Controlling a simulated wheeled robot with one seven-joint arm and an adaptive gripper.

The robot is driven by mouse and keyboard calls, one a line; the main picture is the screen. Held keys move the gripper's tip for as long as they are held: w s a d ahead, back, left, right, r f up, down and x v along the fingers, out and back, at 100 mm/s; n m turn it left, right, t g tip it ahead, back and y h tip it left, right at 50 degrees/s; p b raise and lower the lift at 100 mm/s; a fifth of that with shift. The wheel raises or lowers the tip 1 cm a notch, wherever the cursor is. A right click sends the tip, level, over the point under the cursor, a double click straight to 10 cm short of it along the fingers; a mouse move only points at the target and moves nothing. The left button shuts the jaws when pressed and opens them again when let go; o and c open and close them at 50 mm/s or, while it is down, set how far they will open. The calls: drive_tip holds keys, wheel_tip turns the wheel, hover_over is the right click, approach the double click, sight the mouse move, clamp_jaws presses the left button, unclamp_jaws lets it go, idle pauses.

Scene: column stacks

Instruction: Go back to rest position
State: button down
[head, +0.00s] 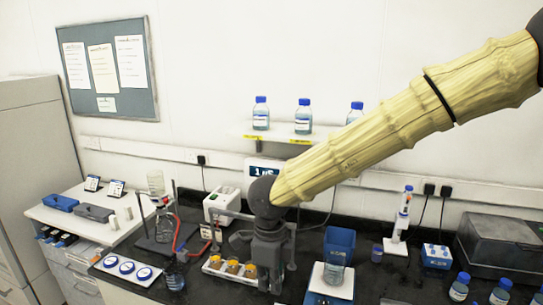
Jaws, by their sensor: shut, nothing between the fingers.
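My gripper (268,278) is dark grey and points down over the black lab bench, at the end of my yellow-sleeved arm. It is shut and holds nothing. It is in front of a white rack (222,266) with amber-topped columns and hides the rack's right part. I cannot tell from this view how far its fingertips are above the bench.
Glassware on a stand (163,215) is to the left. Blue-capped bottles (460,287) stand at the front right. A shelf (290,137) with bottles is behind.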

drive_tip(key=s+d+f+n+t+h+b, duration=0.1)
drive_tip(key=d+f+n+b, duration=0.3)
drive_tip(key=f, duration=0.7)
drive_tip(key=s+d+f+n+t+h, duration=0.1)
drive_tip(key=d+f+n, duration=0.1)
drive_tip(key=d+f, duration=0.7)
drive_tip(key=s+d+f+n+t+h+b, duration=0.1)
drive_tip(key=s+d+f+n+h+b, duration=0.15)
drive_tip(key=f, duration=1.05)
drive_tip(key=s+d+f+n+y+b, duration=0.1)
drive_tip(key=s+d+f+n, duration=0.15)
drive_tip(key=s+f, duration=0.3)
drive_tip(key=s+d+f+n+y+b, duration=0.1)
drive_tip(key=s+d+f+n+b, duration=0.1)
drive_tip(key=s+f+n, duration=0.35)
drive_tip(key=s+d+f+n+g+y+b, duration=0.1)
drive_tip(key=s+f+n, duration=0.1)
drive_tip(key=s+f, duration=0.3)
drive_tip(key=s+d+f+n+g+y+b, duration=0.1)
drive_tip(key=s+d+f+n+g, duration=0.1)
drive_tip(key=s+f, duration=0.3)
drive_tip(key=s, duration=0.4)
drive_tip(key=shift+s+n+y+b, duration=0.3)
drive_tip(key=shift+s+n+y, duration=0.05)
drive_tip(key=shift+r, duration=0.1)
